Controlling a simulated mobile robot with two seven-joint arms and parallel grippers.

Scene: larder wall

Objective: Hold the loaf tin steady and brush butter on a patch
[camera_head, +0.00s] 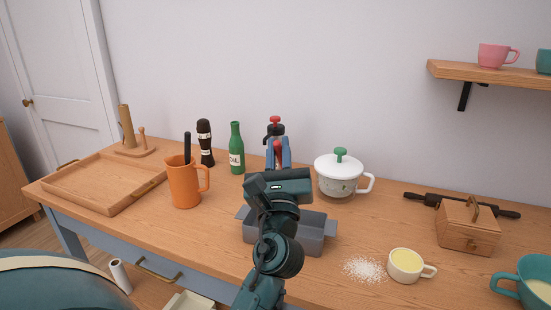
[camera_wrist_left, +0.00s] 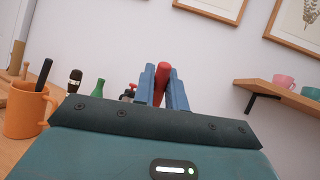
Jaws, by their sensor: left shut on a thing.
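The grey loaf tin (camera_head: 318,236) stands on the wooden table, partly hidden behind my left arm. My left gripper (camera_head: 278,153) is above and beyond the tin, with its blue fingers shut on a red handle (camera_wrist_left: 162,78). The handle's far end is hidden, so I cannot tell whether it is a brush. A cream cup (camera_head: 406,268) of yellow, butter-like content stands right of the tin. A black handle (camera_head: 187,146) sticks up from an orange mug (camera_head: 184,185) at the left. My right gripper is not in view.
A white lidded pot (camera_head: 340,176), a green bottle (camera_head: 236,150), a dark bottle (camera_head: 205,143) and a red-topped mill (camera_head: 275,125) stand behind. White powder (camera_head: 364,269) lies beside the cup. A wooden box (camera_head: 467,228) and rolling pin (camera_head: 421,198) are at right, a wooden tray (camera_head: 84,202) at left.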

